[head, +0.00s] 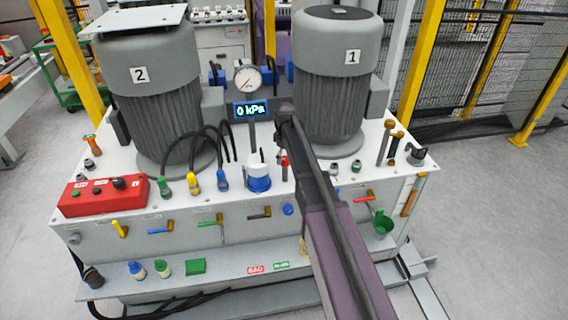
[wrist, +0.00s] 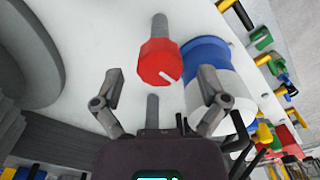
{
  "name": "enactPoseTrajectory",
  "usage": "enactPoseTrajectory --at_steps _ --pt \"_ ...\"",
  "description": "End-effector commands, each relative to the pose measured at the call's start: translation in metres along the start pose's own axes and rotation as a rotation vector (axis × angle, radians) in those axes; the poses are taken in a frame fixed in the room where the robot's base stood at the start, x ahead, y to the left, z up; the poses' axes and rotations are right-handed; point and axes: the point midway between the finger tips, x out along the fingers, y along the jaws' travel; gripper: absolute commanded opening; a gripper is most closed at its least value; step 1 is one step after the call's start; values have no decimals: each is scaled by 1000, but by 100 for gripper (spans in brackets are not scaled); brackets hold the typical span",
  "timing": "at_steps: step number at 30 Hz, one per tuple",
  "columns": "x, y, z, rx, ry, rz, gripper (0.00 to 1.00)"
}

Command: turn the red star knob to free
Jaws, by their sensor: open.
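The red star knob (wrist: 158,63) sits in the upper middle of the wrist view, with a short white line on its face pointing to the lower right. In the head view a small red part (head: 284,161) beside my arm appears to be the same knob, mostly hidden. My gripper (wrist: 160,78) is open, with one finger on each side of the knob in the picture. Gaps show between both fingers and the knob. I cannot tell how far above the knob the fingertips are. No free marking is readable. The arm hides the fingertips in the head view.
A blue-and-white cylinder (wrist: 215,80) stands close beside my right finger. Motors 1 (head: 335,85) and 2 (head: 150,100) rise from the white bench. A gauge (head: 247,79) stands above a display (head: 251,110) reading 0 kPa. Several coloured levers line the front.

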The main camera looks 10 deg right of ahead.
Motion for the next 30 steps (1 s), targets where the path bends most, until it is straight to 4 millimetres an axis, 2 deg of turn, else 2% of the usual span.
enactPoseTrajectory --at_steps 6,18,20,24,27,30 --pt "10 0 0 0 0 0 93" --pt "10 0 0 1 0 0 93" --pt "10 0 0 1 0 0 78" --pt "10 0 0 0 0 0 37" --pt "10 0 0 1 0 0 11" --pt "10 -2 -2 -1 1 -1 11"
